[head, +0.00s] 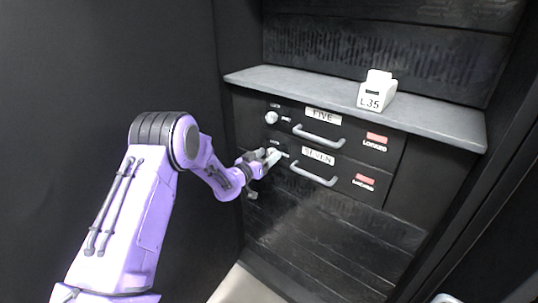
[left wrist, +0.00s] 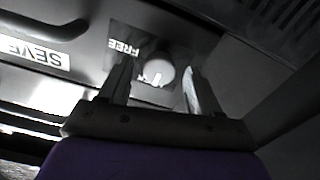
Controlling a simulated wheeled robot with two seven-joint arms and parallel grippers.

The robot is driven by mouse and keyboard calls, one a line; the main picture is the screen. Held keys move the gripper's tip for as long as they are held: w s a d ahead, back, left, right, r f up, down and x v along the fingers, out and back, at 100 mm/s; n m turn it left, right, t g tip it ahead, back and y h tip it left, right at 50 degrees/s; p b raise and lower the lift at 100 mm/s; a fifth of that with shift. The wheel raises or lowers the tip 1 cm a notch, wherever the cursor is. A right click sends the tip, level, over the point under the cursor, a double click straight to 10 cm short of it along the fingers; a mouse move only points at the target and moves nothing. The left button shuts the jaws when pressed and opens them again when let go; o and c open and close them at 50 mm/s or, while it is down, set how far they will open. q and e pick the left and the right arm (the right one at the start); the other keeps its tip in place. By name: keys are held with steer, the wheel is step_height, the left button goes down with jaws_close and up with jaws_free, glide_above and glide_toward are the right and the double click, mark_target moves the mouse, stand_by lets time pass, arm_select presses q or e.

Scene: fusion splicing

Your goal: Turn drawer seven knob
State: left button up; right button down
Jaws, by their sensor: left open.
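The drawer labelled SEVEN (head: 318,156) is the lower of two dark drawers, with a grey bar handle (head: 313,173) and a red LOCKED tag (head: 364,181). Its round pale knob (left wrist: 158,73) shows in the left wrist view, beside a FREE label (left wrist: 124,48). My left gripper (head: 272,156) is at the drawer's left end. In the left wrist view its fingers (left wrist: 157,88) are open, one on each side of the knob; I cannot tell whether they touch it. In the head view the gripper mostly hides the knob. My right gripper is not in view.
The drawer labelled FIVE (head: 322,116) is just above, with its own knob (head: 271,118), handle and red LOCKED tag (head: 376,139). A grey shelf (head: 430,117) juts out over the drawers and carries a white device marked L35 (head: 376,92). A dark wall stands at the left.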

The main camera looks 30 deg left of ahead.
arm_select(q)
steer(key=shift+w+d, duration=0.1)
steer(key=shift+w, duration=0.55)
steer(key=c, duration=1)
steer(key=shift+c, duration=0.2)
steer(key=shift+m, duration=0.3)
steer(key=shift+d+f+m+b, duration=0.1)
steer(key=shift+f+m+b, duration=0.05)
steer(key=shift+m+b, duration=7.5)
steer(key=shift+m+p, duration=1)
steer(key=shift+m, duration=0.15)
